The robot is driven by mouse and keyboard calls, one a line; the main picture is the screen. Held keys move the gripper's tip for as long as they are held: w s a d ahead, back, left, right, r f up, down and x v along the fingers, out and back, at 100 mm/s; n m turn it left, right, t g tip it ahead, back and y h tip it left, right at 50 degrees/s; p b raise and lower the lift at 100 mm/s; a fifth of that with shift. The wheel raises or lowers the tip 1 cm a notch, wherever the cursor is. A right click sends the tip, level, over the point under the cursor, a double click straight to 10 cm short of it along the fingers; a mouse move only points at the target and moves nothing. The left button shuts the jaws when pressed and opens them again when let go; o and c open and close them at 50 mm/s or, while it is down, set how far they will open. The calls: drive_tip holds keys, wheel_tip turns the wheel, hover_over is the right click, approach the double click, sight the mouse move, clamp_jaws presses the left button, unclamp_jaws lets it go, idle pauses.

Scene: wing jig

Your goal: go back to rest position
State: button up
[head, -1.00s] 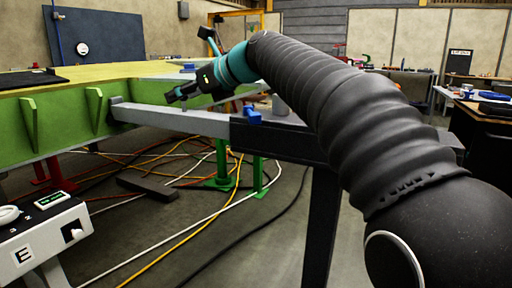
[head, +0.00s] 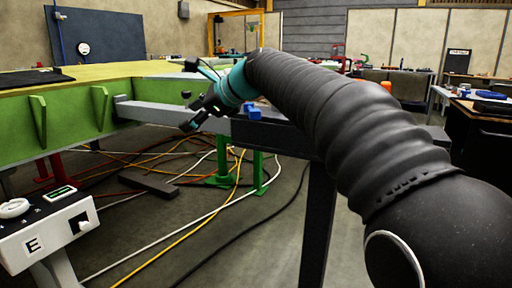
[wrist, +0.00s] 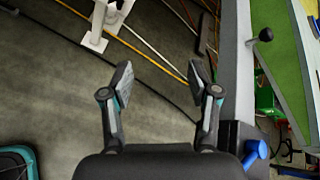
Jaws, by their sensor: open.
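My gripper (head: 191,121) is at the end of my arm, in front of the grey beam of the wing jig, and points down and to the left in the head view. In the wrist view my gripper (wrist: 160,80) has its two fingers spread wide with nothing between them. Bare floor and cables lie beyond the fingers. The beam (wrist: 234,60) runs along the right of the fingers, and a blue part (wrist: 255,152) sits at its near end. This blue part (head: 253,112) also shows beside my wrist in the head view.
The green wing jig (head: 70,122) fills the left. A white control box (head: 45,232) marked E stands at lower left. A dark table leg (head: 317,220) is below my arm. Cables (head: 190,225) and a dark bar (head: 148,184) lie on the floor. Workbenches stand at the right back.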

drive_tip(key=s+d+f+n+g+h, duration=0.1)
drive_tip(key=s+d+f+n+h, duration=0.2)
drive_tip(key=s+d+f+n, duration=0.45)
drive_tip(key=s+d+f+n+h, duration=0.25)
drive_tip(key=d+f+n, duration=0.3)
drive_tip(key=f, duration=0.45)
drive_tip(key=s+d+f+n+h, duration=0.1)
drive_tip(key=s+d+f+h, duration=0.1)
drive_tip(key=s+d+f, duration=0.3)
drive_tip(key=s+d+f+n+h, duration=0.2)
drive_tip(key=s+d+f, duration=0.3)
drive_tip(key=s+d, duration=0.7)
drive_tip(key=s+h, duration=0.1)
drive_tip(key=s, duration=0.3)
drive_tip(key=shift+s+d+f+n, duration=0.3)
drive_tip(key=shift+f, duration=0.1)
drive_tip(key=shift+c, duration=0.3)
